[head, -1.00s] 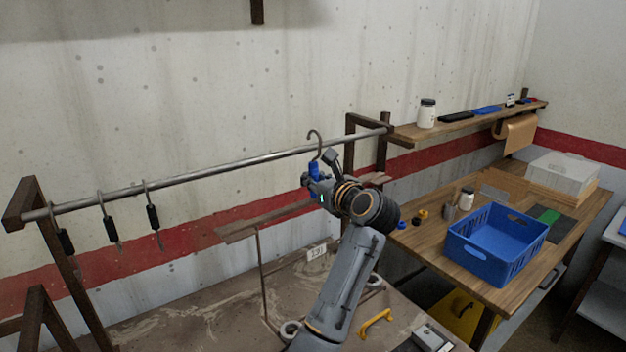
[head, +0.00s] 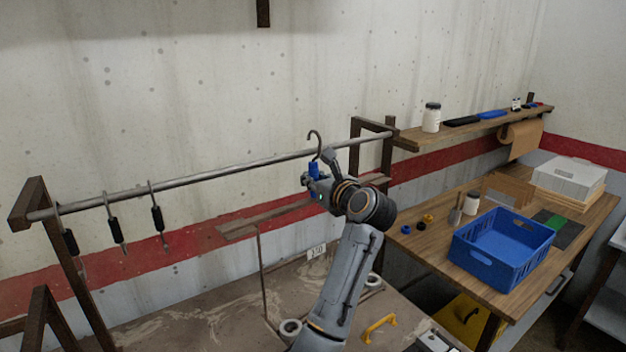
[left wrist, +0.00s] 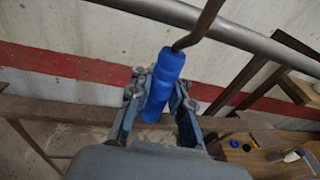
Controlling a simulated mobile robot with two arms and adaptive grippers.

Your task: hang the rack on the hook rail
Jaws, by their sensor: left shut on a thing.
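My left gripper (head: 317,184) is shut on the blue handle (head: 314,170) of the rack, a piece with a dark hook (head: 315,137) at its top. The piece stands upright, with the hook's bend above the line of the metal rail (head: 230,166). In the left wrist view the blue handle (left wrist: 164,84) sits between my left fingers (left wrist: 158,105). Its dark rod (left wrist: 202,25) runs up across the view of the rail (left wrist: 230,32). I cannot tell whether the hook touches the rail. My right gripper is not in view.
Three black-handled hooks (head: 115,228) hang at the rail's left end. Brown posts (head: 385,150) hold the rail's right end. A wooden shelf (head: 470,128) lies beyond. A blue crate (head: 500,250) stands on the right table. The rail's middle is clear.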

